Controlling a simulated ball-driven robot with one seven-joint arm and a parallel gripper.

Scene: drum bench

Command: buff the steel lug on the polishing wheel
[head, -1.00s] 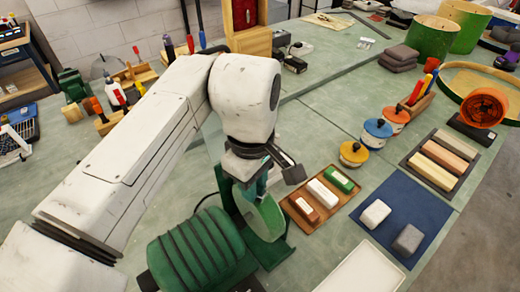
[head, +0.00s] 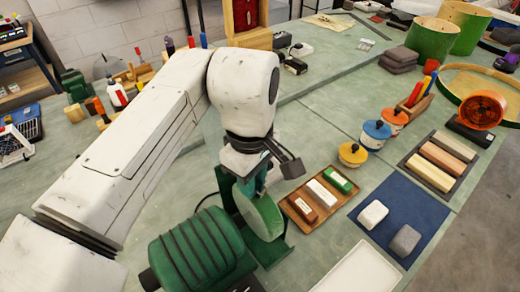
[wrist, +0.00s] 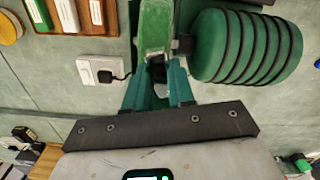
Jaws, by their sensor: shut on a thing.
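The polishing wheel is a pale green disc (head: 263,217) beside a ribbed green motor (head: 192,250); it also shows edge-on in the wrist view (wrist: 155,28). My gripper (wrist: 158,88) has its teal fingers closed on the steel lug (wrist: 160,90), a small piece mostly hidden between them. In the head view my gripper (head: 256,183) is right above and behind the wheel's top, pointing down, and the lug is hidden there. The lug is close to the wheel's edge; I cannot tell whether they touch.
A wooden tray (head: 325,213) with brown, white and green bars lies right of the wheel. Beyond it is a blue mat (head: 415,192) with two blocks. A white tray (head: 360,274) is at the front. Several lidded pots (head: 376,134) stand behind. A white socket box (wrist: 98,70) sits near my fingers.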

